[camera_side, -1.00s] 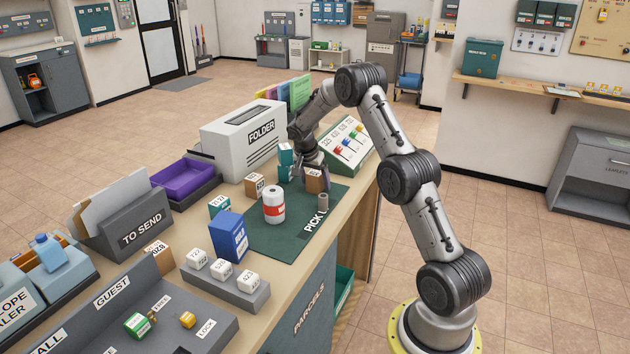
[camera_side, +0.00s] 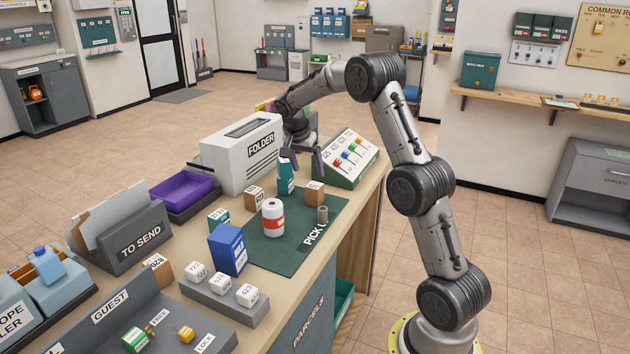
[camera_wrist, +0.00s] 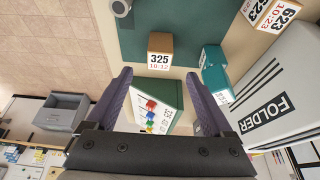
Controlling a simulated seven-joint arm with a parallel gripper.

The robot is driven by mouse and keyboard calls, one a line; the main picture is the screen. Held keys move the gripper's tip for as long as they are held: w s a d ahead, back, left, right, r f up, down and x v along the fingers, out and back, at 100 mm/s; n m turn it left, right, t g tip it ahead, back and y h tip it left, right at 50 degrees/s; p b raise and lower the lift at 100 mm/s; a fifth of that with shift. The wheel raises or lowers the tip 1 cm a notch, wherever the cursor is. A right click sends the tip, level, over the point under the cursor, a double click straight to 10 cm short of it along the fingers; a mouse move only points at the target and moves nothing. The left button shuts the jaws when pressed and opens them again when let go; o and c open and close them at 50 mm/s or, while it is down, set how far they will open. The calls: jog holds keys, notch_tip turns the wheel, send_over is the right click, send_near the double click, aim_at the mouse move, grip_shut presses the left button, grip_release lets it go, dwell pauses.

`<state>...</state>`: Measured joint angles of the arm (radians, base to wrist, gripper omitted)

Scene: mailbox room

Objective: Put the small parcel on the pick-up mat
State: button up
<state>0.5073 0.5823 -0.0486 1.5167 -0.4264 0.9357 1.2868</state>
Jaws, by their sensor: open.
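A small brown parcel (camera_side: 314,193) with a white label stands upright at the far edge of the dark green pick-up mat (camera_side: 280,255). In the wrist view the parcel (camera_wrist: 159,47) shows its label "325", and it rests on the mat (camera_wrist: 190,25) near its border. My gripper (camera_side: 303,158) is open and empty, raised above and behind the parcel, apart from it. In the wrist view the parcel lies just beyond the spread fingertips (camera_wrist: 158,75).
A white-and-red bottle (camera_side: 273,220) and a grey cylinder (camera_side: 323,215) stand on the mat. Teal boxes (camera_side: 286,177) and another brown box (camera_side: 253,197) stand close by. The folder machine (camera_side: 235,155) is left of my gripper, and a sloped key board (camera_side: 350,158) is to the right.

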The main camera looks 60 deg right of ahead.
jog(key=s+a+r+n+t, duration=0.1)
jog(key=s+a+r+n, duration=0.25)
jog(key=a, duration=0.25)
jog(key=s+a+r+n+t+y, duration=0.1)
jog(key=s+a+r+n, duration=0.1)
jog(key=a+r, duration=0.3)
jog(key=s+a+r+n+t, duration=0.1)
jog(key=s+a+r+n, duration=0.15)
jog(key=a, duration=0.45)
jog(key=s+a+f+n+t+y, duration=0.1)
jog(key=s+a+n, duration=0.4)
jog(key=s+a, duration=0.2)
jog(key=s+a+f+n+t+y, duration=0.1)
jog(key=s+a+n, duration=0.4)
jog(key=s, duration=0.6)
jog(key=shift+s+a+f+t+y, duration=0.3)
jog(key=shift+a+y, duration=0.4)
jog(key=shift+a, duration=0.45)
